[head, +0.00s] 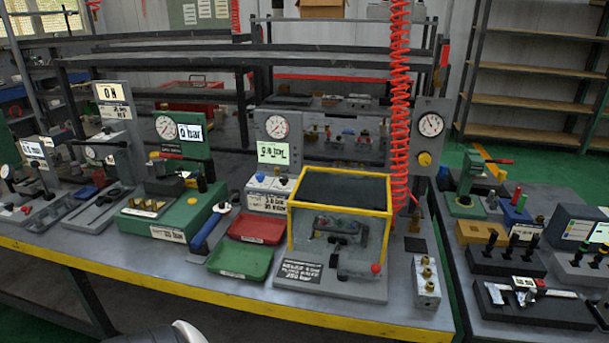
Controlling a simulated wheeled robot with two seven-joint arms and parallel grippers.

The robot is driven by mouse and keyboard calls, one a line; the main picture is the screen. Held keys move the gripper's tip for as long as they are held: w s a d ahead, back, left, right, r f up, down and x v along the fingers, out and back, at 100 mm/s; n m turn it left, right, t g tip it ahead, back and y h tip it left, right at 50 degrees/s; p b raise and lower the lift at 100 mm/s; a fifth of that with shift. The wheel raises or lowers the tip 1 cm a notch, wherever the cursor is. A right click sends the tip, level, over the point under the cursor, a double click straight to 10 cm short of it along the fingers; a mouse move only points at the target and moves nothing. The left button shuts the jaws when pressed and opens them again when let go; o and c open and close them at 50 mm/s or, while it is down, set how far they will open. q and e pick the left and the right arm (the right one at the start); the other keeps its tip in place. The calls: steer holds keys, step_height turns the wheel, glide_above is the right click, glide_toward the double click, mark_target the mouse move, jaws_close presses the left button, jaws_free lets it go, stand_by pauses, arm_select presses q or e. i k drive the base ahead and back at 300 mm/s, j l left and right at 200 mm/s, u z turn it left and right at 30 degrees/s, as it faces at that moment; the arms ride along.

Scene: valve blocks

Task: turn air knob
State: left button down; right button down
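A round yellow knob (425,159) sits on a grey upright panel (421,178) at the right end of the main bench, below a white dial gauge (431,125). A coiled red air hose (400,90) hangs just left of this panel. No label that reads "air" can be made out, so I cannot confirm which knob is the air knob. Neither of my grippers is in view, and nothing touches the yellow knob. A dark and white part at the bottom left edge may be mine.
A yellow-framed clear box (341,172) stands left of the panel. A small grey block with brass fittings (426,283) lies in front of it. Red (256,229) and green (240,261) trays lie further left. Another bench (478,265) with valve blocks stands right, across a narrow gap.

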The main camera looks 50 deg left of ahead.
mark_target(284, 179)
steer(key=u, duration=1.9)
steer(key=j, duration=0.2)
